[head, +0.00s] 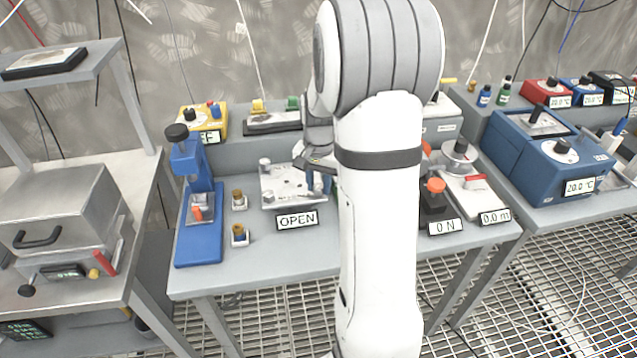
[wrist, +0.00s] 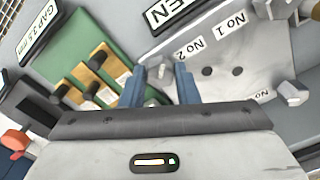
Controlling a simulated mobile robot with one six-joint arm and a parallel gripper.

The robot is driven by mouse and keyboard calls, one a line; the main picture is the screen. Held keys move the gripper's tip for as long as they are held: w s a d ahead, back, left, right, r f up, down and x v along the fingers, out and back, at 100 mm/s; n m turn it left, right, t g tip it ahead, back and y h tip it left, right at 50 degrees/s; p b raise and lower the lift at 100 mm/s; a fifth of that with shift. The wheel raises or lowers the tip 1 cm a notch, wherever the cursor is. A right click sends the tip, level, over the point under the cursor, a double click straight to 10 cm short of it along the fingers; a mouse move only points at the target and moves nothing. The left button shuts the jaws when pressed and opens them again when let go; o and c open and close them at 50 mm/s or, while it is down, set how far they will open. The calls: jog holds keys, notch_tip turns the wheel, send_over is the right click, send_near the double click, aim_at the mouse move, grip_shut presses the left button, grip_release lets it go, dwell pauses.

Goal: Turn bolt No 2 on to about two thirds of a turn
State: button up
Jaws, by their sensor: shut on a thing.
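The grey metal plate (head: 280,188) lies on the bench behind a sign reading OPEN (head: 297,220). In the wrist view the plate (wrist: 222,85) carries the labels No 2 (wrist: 190,47) and No 1 (wrist: 231,24), with two dark holes. My gripper (wrist: 160,72) has its blue fingers at the plate's edge beside the No 2 label. They are shut on bolt No 2 (wrist: 158,76), of which only a little grey shows between them. How far it is turned cannot be told. In the head view my gripper (head: 318,182) is mostly hidden by my arm.
A green board (wrist: 100,62) with brass pieces and a GAP sign (wrist: 38,30) lies left of my fingers in the wrist view. Other bolt heads (wrist: 285,8) stand at the plate's far side. A blue press (head: 197,225) stands left; a force gauge (head: 434,205) stands right.

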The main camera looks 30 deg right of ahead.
aim_at(319, 186)
jog(key=shift+m, duration=1.1)
jog(key=o, duration=1)
jog(key=shift+r, duration=0.1)
notch_tip(319, 186, up, 8)
jog(key=shift+f, duration=0.2)
